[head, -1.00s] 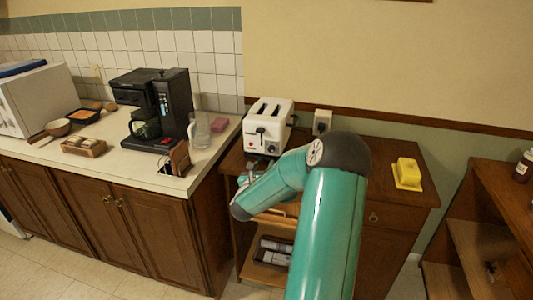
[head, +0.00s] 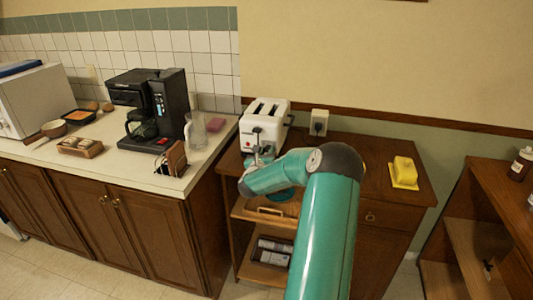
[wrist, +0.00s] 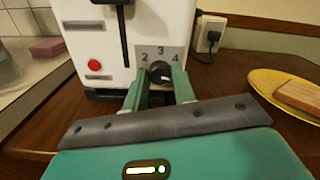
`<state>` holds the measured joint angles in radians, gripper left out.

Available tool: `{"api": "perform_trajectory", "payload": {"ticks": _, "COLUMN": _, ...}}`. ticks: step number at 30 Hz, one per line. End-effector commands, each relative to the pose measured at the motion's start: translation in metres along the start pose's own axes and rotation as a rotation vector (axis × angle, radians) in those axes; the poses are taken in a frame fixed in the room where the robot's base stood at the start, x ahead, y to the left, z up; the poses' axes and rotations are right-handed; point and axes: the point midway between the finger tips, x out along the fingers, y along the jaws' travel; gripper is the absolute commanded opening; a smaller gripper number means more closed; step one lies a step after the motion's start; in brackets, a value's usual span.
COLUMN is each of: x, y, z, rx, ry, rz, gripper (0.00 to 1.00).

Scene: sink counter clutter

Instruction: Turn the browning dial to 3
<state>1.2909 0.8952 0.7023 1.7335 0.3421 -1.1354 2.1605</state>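The white toaster (head: 265,118) stands on the wooden cabinet in the head view. In the wrist view its front (wrist: 90,45) fills the upper left, with a black lever slot and a red button. The dark browning dial (wrist: 160,72) sits low on this front, with 2, 3 and 4 printed around its top. A small pale mark shows on its lower right part. My gripper (wrist: 160,80) is right in front of the dial, its two green fingers spread apart with one on each side. I cannot tell whether the fingertips touch the dial.
A wall outlet with a plug (wrist: 208,35) is behind. A yellow butter dish (head: 404,172) stands on the cabinet's right. A coffee maker (head: 150,108) and a glass pitcher (head: 196,132) are on the left counter.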

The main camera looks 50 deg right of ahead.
Motion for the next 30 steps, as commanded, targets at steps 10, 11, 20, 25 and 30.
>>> {"api": "perform_trajectory", "payload": {"ticks": 10, "x": -0.0002, "y": -0.0001, "z": 0.0001, "rx": -0.009, "ry": 0.0, "rz": 0.0, "gripper": 0.01}}
{"api": "perform_trajectory", "payload": {"ticks": 11, "x": -0.0003, "y": 0.0001, "z": 0.0002, "rx": -0.013, "ry": 0.0, "rz": 0.0, "gripper": 0.01}}
{"api": "perform_trajectory", "payload": {"ticks": 20, "x": -0.0008, "y": 0.0014, "z": 0.0003, "rx": -0.134, "ry": 0.0, "rz": 0.002, "gripper": 0.01}}
{"api": "perform_trajectory", "payload": {"ticks": 25, "x": -0.0009, "y": 0.0018, "z": 0.0004, "rx": -0.266, "ry": -0.001, "rz": 0.002, "gripper": 0.01}}
{"api": "perform_trajectory", "payload": {"ticks": 30, "x": -0.0011, "y": 0.0025, "z": 0.0003, "rx": -0.424, "ry": -0.001, "rz": 0.003, "gripper": 0.01}}
